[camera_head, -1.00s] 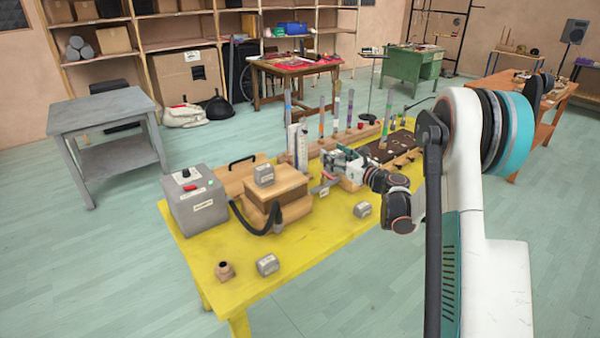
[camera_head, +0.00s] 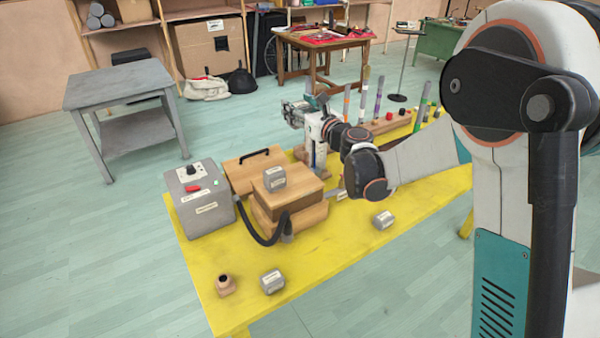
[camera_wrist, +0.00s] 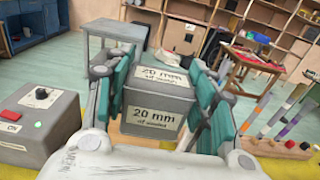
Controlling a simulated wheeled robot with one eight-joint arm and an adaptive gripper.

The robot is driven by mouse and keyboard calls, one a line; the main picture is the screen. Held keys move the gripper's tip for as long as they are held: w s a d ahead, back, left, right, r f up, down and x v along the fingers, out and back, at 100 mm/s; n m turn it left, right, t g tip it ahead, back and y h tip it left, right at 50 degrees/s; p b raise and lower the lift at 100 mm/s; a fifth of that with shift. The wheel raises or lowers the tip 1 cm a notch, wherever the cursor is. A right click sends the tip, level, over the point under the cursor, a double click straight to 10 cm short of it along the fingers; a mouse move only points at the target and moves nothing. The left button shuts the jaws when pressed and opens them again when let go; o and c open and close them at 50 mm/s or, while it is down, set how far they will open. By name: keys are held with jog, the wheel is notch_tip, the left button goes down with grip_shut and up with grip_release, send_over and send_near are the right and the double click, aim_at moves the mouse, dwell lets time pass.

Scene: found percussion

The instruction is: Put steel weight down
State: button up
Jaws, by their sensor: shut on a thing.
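A grey steel weight (camera_wrist: 158,100) with "20 mm" labels fills the middle of the wrist view. My gripper (camera_wrist: 162,72) is shut on it, with teal finger pads on both sides. In the head view my gripper (camera_head: 298,112) is raised above the far side of the yellow table (camera_head: 225,290), behind the wooden boxes and near the upright tubes. The held weight is hard to make out there.
A grey control box (camera_head: 200,205) with a red switch stands at the table's left; it also shows in the wrist view (camera_wrist: 38,122). A black hose (camera_head: 262,238) curves by the wooden box. A small copper-coloured pot (camera_head: 225,285) stands in front.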

notch_tip(320, 180, down, 20)
jog(key=b, duration=0.6)
jog(key=shift+r, duration=0.2)
jog(key=o, duration=1.1)
jog(key=shift+f+b, duration=0.2)
jog(key=shift+b, duration=0.1)
jog(key=shift+o, duration=0.9)
jog(key=shift+r, duration=0.15)
